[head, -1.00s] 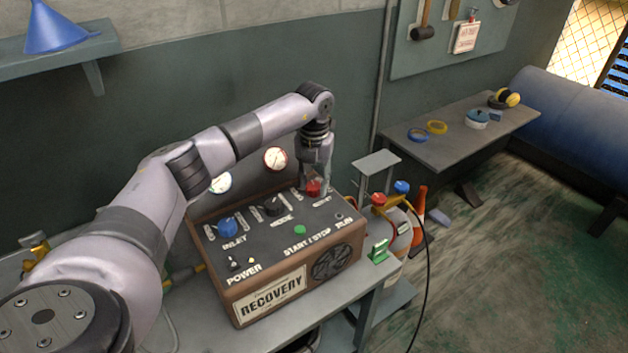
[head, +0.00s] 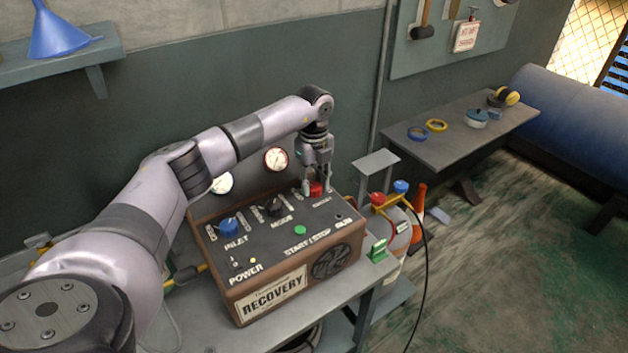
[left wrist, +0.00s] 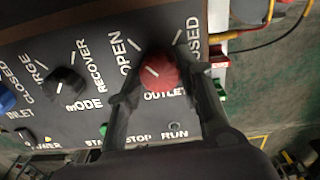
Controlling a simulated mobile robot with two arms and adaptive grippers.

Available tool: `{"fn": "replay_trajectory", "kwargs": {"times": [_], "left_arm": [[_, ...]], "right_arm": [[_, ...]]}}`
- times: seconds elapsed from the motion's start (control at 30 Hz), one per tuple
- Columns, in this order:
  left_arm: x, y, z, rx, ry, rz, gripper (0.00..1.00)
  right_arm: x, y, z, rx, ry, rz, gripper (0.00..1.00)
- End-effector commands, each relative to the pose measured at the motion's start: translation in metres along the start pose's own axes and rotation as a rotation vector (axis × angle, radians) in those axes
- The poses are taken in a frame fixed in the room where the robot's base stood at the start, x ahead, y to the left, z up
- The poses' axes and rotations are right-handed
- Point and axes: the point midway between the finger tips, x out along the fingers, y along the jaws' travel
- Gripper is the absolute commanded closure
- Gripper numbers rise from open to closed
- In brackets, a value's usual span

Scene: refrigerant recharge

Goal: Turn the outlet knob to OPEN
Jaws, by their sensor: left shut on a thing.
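The red outlet knob (head: 317,189) is at the back right of the recovery machine's dark top panel. It also shows in the left wrist view (left wrist: 160,69), with OPEN printed to its left and CLOSED to its right. Its short white pointer line slants up and left, towards the OPEN mark. My left gripper (head: 315,187) points down over the knob, its fingers on either side and shut on it. In the left wrist view, both dark fingers reach the knob's sides. My right gripper is in neither current view.
The blue inlet knob (head: 228,227), black mode knob (head: 272,208) and green start/stop button (head: 300,230) share the panel. Pressure gauges (head: 276,159) stand behind it. A cylinder with red and blue valves (head: 401,187) is to the right.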

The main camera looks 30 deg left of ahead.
Motion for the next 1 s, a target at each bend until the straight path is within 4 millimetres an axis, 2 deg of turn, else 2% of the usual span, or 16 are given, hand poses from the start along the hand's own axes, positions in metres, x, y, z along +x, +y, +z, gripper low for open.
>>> {"fn": "replay_trajectory", "kwargs": {"times": [0.3,0.87,0.9,1.0], "left_arm": [[-0.0021,-0.0009,0.0014,-0.131,-0.003,-0.005,0.94],[-0.0022,-0.0011,0.0014,-0.161,-0.002,-0.006,0.94],[-0.0022,-0.0011,0.0014,-0.161,-0.002,-0.006,0.65],[-0.0019,-0.001,0.0012,-0.16,-0.002,-0.006,0.58]], "right_arm": [[-0.004,0.0003,-0.0001,0.0,0.0,0.0,0.52],[-0.0044,0.0018,0.0002,-0.001,-0.001,0.002,0.52],[-0.0044,0.0019,0.0003,-0.001,-0.001,0.002,0.52],[-0.0044,0.0019,0.0003,-0.001,-0.001,0.002,0.52]]}}
